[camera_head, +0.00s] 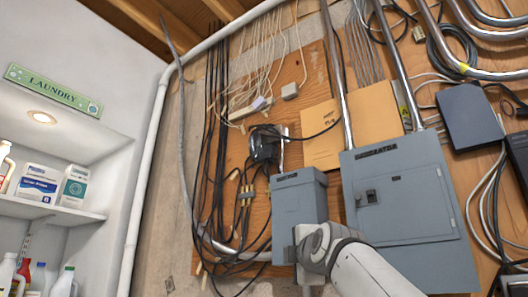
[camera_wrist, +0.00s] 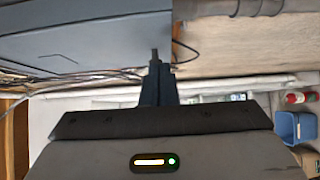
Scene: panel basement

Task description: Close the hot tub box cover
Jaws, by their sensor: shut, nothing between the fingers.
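The hot tub box (camera_head: 298,200) is the smaller grey box in the middle of the board in the head view, with a small dark label on its upper part. Its cover looks down over the front, but I cannot tell whether it is fully shut. My white arm and wrist stand in front of its lower right part and hide that corner. In the wrist view, my gripper (camera_wrist: 156,62) has its dark fingers together and empty. A grey flat surface fills the upper left of that view, beside the fingertips; I cannot tell which box it belongs to.
A larger grey generator box (camera_head: 408,215) is close on the right. Black cables (camera_head: 210,150) hang left of the hot tub box, and metal conduits (camera_head: 335,80) run above. A shelf (camera_head: 50,212) with bottles stands at far left. A blue bin (camera_wrist: 297,127) shows in the wrist view.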

